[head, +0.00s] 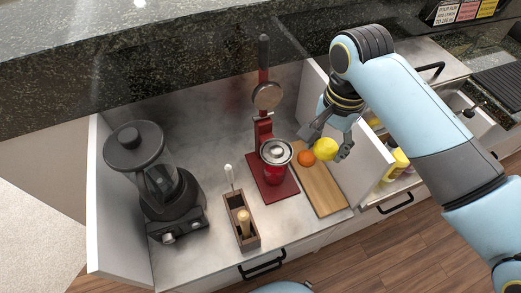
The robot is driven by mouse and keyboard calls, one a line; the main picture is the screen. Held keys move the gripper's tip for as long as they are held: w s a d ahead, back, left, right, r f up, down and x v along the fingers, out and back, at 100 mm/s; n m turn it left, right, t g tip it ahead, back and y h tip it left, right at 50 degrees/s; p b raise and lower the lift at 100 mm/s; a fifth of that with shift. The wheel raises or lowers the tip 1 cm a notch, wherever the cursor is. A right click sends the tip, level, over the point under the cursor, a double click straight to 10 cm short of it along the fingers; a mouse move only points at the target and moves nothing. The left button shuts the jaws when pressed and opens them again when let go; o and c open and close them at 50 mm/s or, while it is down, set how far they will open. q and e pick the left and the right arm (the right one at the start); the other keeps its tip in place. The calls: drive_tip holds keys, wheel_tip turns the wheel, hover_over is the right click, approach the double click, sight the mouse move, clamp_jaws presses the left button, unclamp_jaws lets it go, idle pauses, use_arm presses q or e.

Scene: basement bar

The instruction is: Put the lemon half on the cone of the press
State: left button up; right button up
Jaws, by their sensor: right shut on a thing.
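The red press (262,130) stands on the counter with its lever raised. Its metal cup with the cone (275,151) sits open at the front, and nothing lies on the cone. My right gripper (326,147) is shut on the yellow lemon half (326,150), to the right of the press cup and over the wooden board. From this angle I cannot tell how high the lemon half is above the board or which way its cut face points. My left gripper is not in view.
An orange fruit (306,158) shows at the wooden board (322,192), just left of the lemon half. A wooden box (249,240) with tools stands in front of the press. A dark grinder-like machine (170,190) stands at left. White side walls border the counter.

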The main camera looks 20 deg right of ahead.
drive_tip(key=shift+w+a, duration=0.15)
drive_tip(key=shift+w, duration=0.15)
drive_tip(key=b, duration=0.1)
hover_over(276, 152)
wheel_tip(276, 152, down, 6)
drive_tip(key=shift+s+f, duration=0.1)
drive_tip(key=shift+f, duration=0.35)
drive_tip(key=shift+f+b, duration=0.45)
drive_tip(key=shift+f, duration=1.4)
drive_tip(key=o, duration=0.6)
drive_tip(key=shift+f, duration=0.15)
drive_tip(key=shift+c, duration=0.2)
drive_tip(key=o, duration=0.5)
drive_tip(key=shift+c, duration=0.2)
